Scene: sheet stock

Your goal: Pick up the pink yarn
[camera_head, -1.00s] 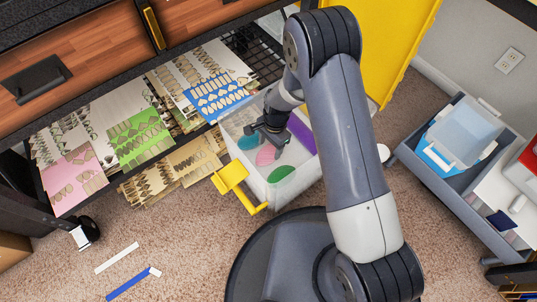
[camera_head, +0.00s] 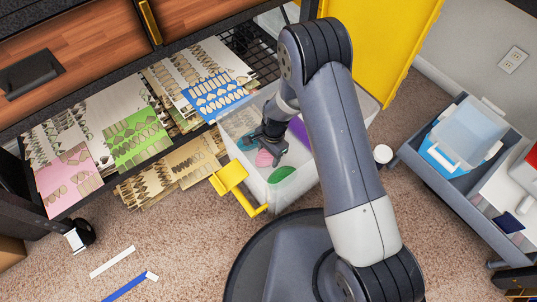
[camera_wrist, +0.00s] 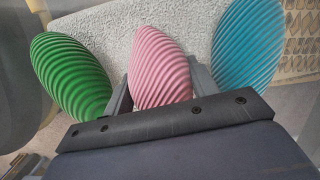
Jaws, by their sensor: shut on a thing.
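The pink yarn (camera_wrist: 160,68) is a ribbed oval skein in the middle of the wrist view, between the two fingers of my gripper (camera_wrist: 160,85). My gripper is shut on it. In the head view the pink yarn (camera_head: 264,158) shows low in a clear bin (camera_head: 303,181), just below my gripper (camera_head: 268,143). A green yarn (camera_wrist: 70,75) lies to its left and a blue yarn (camera_wrist: 248,45) to its right in the wrist view. The near end of the pink yarn is hidden by my gripper.
The bin's walls stand close around my gripper, with a purple thing (camera_head: 300,132) at its right side. A yellow handle (camera_head: 232,180) is at the bin's left. Shelves of sheet stock (camera_head: 140,130) lie left; a grey cart (camera_head: 450,180) stands right.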

